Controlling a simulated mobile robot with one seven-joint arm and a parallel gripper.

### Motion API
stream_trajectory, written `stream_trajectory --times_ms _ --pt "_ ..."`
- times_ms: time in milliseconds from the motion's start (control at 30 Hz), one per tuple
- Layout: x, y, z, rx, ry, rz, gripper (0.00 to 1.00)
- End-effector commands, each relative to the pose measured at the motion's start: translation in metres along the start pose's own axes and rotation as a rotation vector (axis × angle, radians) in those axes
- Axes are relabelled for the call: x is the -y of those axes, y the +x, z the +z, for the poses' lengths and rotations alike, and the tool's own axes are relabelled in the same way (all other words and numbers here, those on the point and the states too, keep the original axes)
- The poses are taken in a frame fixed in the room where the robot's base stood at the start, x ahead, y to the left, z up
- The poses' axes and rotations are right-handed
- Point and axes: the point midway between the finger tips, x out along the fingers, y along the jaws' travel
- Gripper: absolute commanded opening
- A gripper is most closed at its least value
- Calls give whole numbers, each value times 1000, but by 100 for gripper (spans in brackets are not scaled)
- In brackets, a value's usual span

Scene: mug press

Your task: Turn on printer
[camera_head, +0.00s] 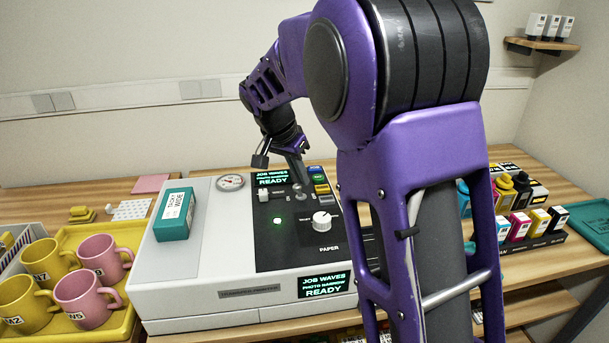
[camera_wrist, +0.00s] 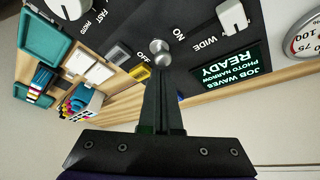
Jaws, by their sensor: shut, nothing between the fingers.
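The printer (camera_head: 205,271) is a light grey box on the wooden table, with a black control panel (camera_head: 265,248). A silver toggle with a round tip shows on the panel in the wrist view (camera_wrist: 160,47), beside the label "ON". My gripper (camera_head: 303,180) is shut and empty, pointing down over the upper part of the panel. In the wrist view its fingertips (camera_wrist: 160,75) are close to the toggle's tip; I cannot tell whether they touch. The panel screen (camera_wrist: 228,68) reads "JOB WAVES PHOTO NARROW READY". A green light (camera_head: 277,221) glows on the panel.
A white knob (camera_head: 322,220), a white slider (camera_head: 263,195) and coloured buttons (camera_head: 319,178) surround the toggle. A teal box (camera_head: 174,214) and a gauge (camera_head: 230,182) sit on the printer top. Mugs in a yellow tray (camera_head: 122,331) stand left; ink cartridges (camera_head: 538,220) stand right.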

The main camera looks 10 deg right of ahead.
Motion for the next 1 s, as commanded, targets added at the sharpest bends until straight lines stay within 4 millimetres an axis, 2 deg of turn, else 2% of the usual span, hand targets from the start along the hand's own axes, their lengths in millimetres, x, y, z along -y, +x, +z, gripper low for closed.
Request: stream_trajectory --times_ms 267,600,1000 --pt "0 -2 -1 0 1 -1 0" --pt "-1 -15 -7 0 1 -1 0" --pt "-2 -15 -7 0 1 -2 0"
